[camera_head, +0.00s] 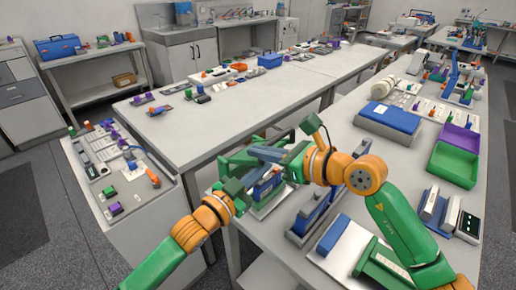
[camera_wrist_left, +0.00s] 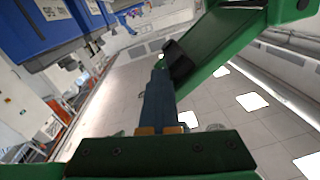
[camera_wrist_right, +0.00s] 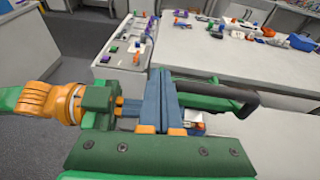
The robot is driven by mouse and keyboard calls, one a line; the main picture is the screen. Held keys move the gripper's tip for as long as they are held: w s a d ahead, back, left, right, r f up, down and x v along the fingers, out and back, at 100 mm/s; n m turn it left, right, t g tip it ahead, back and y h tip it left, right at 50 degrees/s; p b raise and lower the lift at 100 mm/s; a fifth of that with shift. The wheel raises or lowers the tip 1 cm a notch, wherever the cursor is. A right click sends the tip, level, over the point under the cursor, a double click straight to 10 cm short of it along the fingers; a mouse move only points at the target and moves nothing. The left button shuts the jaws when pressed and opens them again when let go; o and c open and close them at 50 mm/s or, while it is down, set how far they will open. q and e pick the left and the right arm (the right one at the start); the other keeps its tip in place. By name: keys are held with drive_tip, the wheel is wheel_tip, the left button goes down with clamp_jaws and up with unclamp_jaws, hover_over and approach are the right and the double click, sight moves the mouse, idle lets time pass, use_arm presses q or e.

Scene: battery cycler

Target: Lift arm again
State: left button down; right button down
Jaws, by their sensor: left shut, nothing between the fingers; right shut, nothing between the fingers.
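The task names no object apart from my arm. My left gripper (camera_head: 256,179) comes in from the left and points up and to the right, close to my right gripper (camera_head: 266,153). In the left wrist view its blue fingers (camera_wrist_left: 159,98) are together and empty, with the ceiling behind them. My right gripper reaches left over the right-hand bench. In the right wrist view its blue fingers (camera_wrist_right: 165,98) are together and empty. The left gripper's fingers (camera_wrist_right: 128,108) show just beside them; I cannot tell whether they touch.
A blue-and-white device (camera_head: 266,188) stands just below both grippers. The right bench also holds a blue box (camera_head: 390,117) and a green bin (camera_head: 453,165). The middle bench top (camera_head: 200,135) has free room.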

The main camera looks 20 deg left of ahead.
use_arm(q)
drive_tip(key=shift+f, duration=0.1)
use_arm(e)
drive_tip(key=shift+w+a+r, duration=0.1)
drive_tip(key=shift+a+r, duration=0.05)
drive_tip(key=shift+a, duration=0.15)
use_arm(q)
drive_tip(key=shift+a, duration=0.1)
drive_tip(key=c, duration=1.1)
unclamp_jaws()
drive_tip(key=shift+o, duration=1.4)
drive_tip(key=shift+d, duration=0.25)
drive_tip(key=shift+s+d, duration=0.1)
drive_tip(key=shift+d, duration=0.05)
use_arm(e)
drive_tip(key=shift+a+r, duration=0.25)
drive_tip(key=shift+r, duration=0.5)
